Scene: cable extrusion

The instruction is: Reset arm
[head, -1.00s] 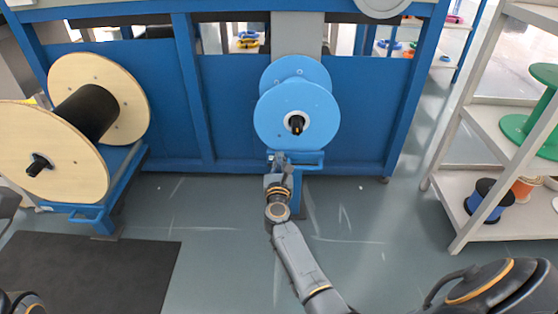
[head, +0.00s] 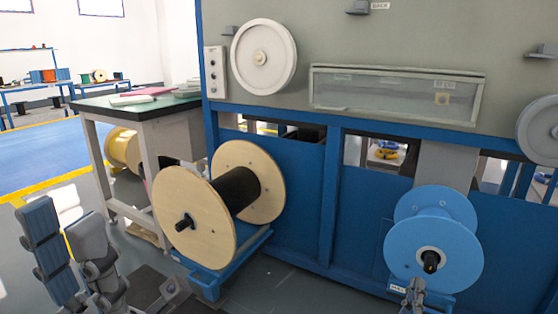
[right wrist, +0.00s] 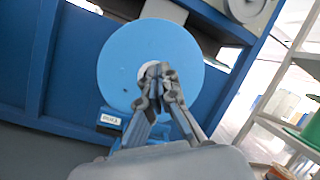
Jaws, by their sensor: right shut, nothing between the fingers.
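My right gripper (head: 413,288) is at the bottom edge of the head view, in front of the lower part of the blue reel (head: 448,215). In the right wrist view its fingertips (right wrist: 158,72) meet, shut and empty, and overlap the reel's hub. The blue reel face (right wrist: 118,68) fills the middle there. I cannot tell whether the fingers touch it. My left gripper (head: 62,222) is raised at the lower left of the head view, close to the camera. Its two grey fingers stand apart with nothing between them.
A wooden reel (head: 195,222) with a black core stands on a blue stand right of my left gripper. A dark-topped table (head: 140,112) is behind it. The blue and grey machine (head: 300,190) blocks the back. White shelves (right wrist: 290,95) stand at the right in the wrist view.

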